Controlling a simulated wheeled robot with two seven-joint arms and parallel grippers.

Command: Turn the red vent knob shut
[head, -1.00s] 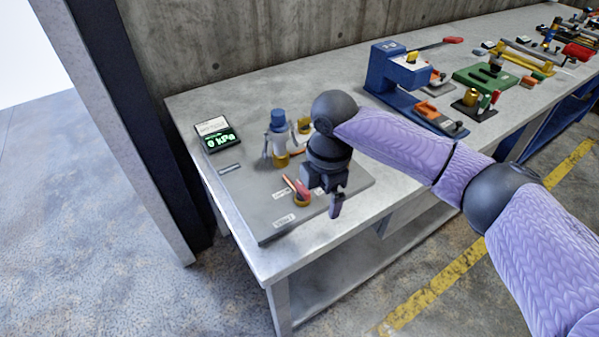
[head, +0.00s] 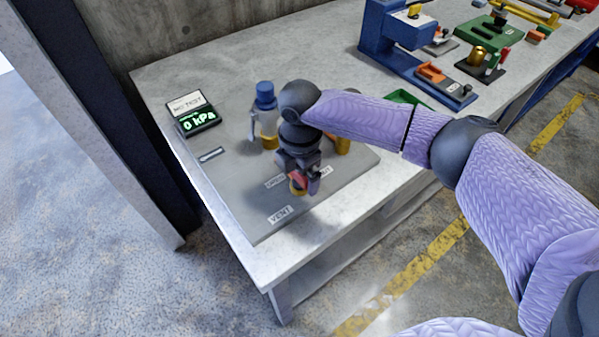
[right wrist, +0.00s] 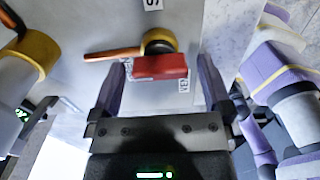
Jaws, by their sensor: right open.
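The red vent knob (right wrist: 160,67) is a flat red grip on a brass collar with an orange pointer (right wrist: 112,54). In the right wrist view the pointer lies toward the left, and a label with an S shows above the collar. My right gripper (right wrist: 162,62) is open, with one finger on each side of the red grip and gaps showing. In the head view my right gripper (head: 302,187) is down at the knob (head: 296,182) and partly hides it. A VENT label (head: 280,214) lies in front of it. My left gripper is not in view.
The grey panel (head: 245,215) carries a blue-capped bottle-like fitting (head: 265,115) behind the knob. A gauge (head: 199,121) at the back left reads 0 kPa. A blue press-like tool (head: 395,45) stands further right. The panel's front left is clear.

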